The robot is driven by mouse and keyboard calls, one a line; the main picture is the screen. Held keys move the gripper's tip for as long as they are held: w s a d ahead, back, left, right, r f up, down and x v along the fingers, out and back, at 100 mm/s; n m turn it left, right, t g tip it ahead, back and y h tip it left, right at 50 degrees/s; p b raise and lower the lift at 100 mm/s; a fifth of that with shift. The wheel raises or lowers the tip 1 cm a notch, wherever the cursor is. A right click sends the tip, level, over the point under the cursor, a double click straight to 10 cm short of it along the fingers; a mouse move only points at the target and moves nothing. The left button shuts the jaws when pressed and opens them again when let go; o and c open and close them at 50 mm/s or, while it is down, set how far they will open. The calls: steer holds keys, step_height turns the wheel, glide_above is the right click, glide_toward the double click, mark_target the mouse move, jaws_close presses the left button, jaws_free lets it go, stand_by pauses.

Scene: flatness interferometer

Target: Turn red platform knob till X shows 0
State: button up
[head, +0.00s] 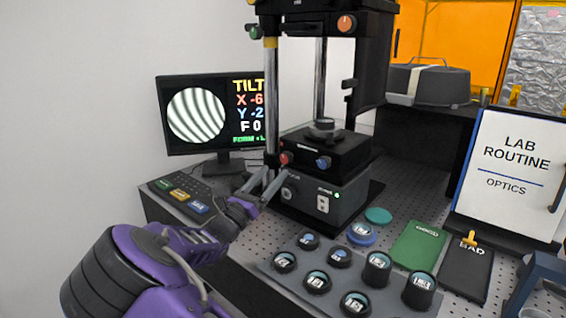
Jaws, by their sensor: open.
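The red platform knob (286,158) sticks out at the front left of the black platform (330,150). My gripper (274,174) is open, its two grey fingers pointing up just below and left of the red knob. I see no clear contact, and nothing is between the fingers. The monitor (208,113) stands behind on the left, showing curved dark and light fringes. Its text reads TILT, X -6, Y -2, F 0; the right edge is hidden by the instrument's column, so further digits may be covered.
A blue knob (323,162) sits right of the red one. Orange (346,23) and green (254,32) knobs are higher up. A grey tray (285,282) of several round optics lies in front, beside a green mat (418,247) and a black BAD mat (466,268).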

mark_target(284, 160)
steer(key=x, duration=0.6)
steer(key=shift+w+d+r, duration=0.1)
steer(key=shift+c, duration=0.2)
jaws_close()
